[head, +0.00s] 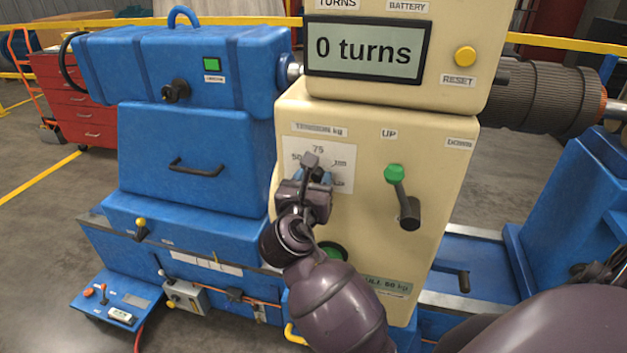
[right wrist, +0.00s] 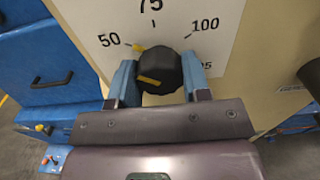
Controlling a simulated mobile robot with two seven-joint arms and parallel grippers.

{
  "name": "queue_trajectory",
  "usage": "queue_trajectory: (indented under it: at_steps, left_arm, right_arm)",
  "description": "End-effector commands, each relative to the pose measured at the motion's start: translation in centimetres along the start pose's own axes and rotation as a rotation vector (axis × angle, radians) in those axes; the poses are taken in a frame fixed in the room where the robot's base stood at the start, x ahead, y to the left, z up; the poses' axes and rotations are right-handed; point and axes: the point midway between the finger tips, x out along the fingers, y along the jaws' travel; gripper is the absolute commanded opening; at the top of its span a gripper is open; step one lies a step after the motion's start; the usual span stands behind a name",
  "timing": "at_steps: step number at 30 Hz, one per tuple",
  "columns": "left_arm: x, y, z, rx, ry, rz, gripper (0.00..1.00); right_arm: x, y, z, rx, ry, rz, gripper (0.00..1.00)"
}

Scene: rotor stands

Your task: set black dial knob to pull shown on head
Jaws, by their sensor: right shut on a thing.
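The black dial knob (right wrist: 158,72) sits on a white scale plate (right wrist: 216,25) in the right wrist view. Its yellow pointer tip stands close to the 50 mark, slightly toward 75. A yellow stripe runs across its face. My right gripper (right wrist: 160,80) is shut on the knob, one blue finger on each side. In the head view my right gripper (head: 316,176) covers most of the knob, in front of the cream panel (head: 440,165). A pull label (head: 388,285) low on the panel is partly covered by my arm; it seems to read 60 kg. My left gripper is not in view.
The blue machine (head: 195,150) stands left. A green-ringed part (head: 334,251) is below my gripper.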

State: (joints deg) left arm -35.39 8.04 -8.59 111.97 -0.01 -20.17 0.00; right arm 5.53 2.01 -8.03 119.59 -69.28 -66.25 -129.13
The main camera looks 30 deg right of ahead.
Motion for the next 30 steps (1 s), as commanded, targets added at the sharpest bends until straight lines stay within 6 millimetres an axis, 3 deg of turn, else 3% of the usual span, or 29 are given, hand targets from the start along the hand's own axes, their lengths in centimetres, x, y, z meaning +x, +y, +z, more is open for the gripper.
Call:
queue_trajectory:
  at_steps: [9, 24, 25, 30]
  left_arm:
    - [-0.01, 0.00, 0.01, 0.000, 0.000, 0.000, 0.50]
    - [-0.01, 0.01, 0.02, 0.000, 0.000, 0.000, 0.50]
    - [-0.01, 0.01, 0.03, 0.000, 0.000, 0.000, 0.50]
    - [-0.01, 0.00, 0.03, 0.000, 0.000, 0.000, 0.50]
  right_arm:
    - [-0.04, 0.02, -0.12, -0.111, 0.003, 0.000, 0.20]
    - [-0.04, 0.02, -0.13, -0.130, 0.003, 0.001, 0.20]
    - [-0.04, 0.02, -0.13, -0.130, 0.003, 0.001, 0.45]
    - [-0.03, 0.01, -0.09, -0.129, 0.002, 0.000, 0.69]
